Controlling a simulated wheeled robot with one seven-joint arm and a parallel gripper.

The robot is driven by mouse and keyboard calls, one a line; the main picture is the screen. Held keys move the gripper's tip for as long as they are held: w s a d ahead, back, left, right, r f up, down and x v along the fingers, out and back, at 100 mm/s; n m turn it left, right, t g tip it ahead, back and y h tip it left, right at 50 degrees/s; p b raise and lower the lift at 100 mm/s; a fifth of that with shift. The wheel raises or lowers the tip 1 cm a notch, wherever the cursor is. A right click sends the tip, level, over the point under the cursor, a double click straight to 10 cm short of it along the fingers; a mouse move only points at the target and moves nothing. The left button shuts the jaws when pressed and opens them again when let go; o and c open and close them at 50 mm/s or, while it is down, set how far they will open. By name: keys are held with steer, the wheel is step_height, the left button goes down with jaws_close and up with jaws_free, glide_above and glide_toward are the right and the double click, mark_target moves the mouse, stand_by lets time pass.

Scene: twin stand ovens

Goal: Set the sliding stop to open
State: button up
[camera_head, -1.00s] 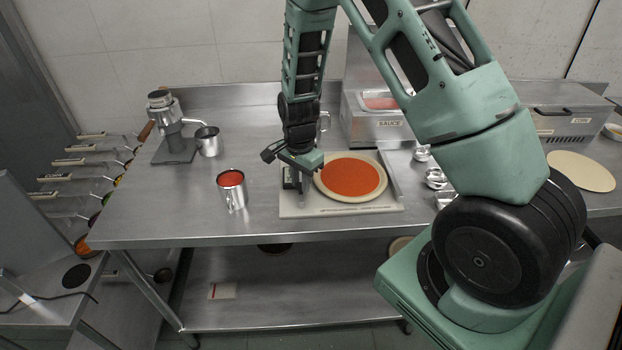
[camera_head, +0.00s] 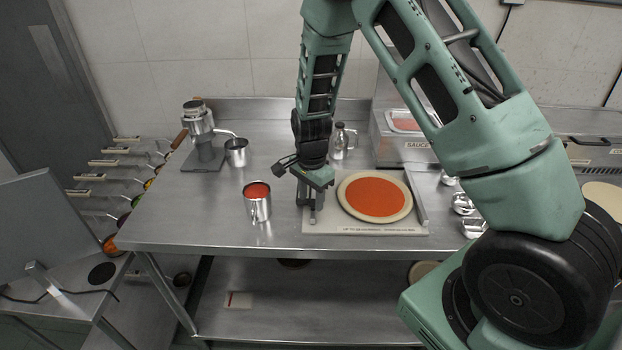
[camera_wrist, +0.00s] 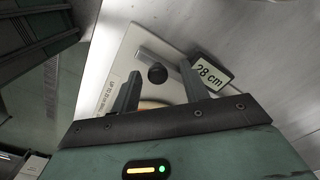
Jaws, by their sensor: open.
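A pale board (camera_head: 365,228) with lettering along its front edge lies on the steel table and bears a round sauced pizza base (camera_head: 375,196). In the wrist view, a round black knob (camera_wrist: 157,73) stands on the board (camera_wrist: 128,52) beside a grey bar (camera_wrist: 160,52), seemingly the sliding stop. My gripper (camera_head: 312,204) is over the board's left end, pointing down. In the wrist view, my gripper (camera_wrist: 158,88) is open, with the knob showing between its fingertips; I cannot tell whether they touch it. A sign reading 28 cm (camera_wrist: 211,72) is just right of the fingers.
A steel cup of red sauce (camera_head: 257,204) stands left of the board. A small pot (camera_head: 236,152) and a metal device (camera_head: 203,135) are farther back left. A glass bottle (camera_head: 341,142) stands behind my gripper. Small metal bowls (camera_head: 463,204) are to the right.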

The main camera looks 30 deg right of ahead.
step_height(320, 180, up, 17)
steer(key=b, duration=0.2)
stand_by(0.6)
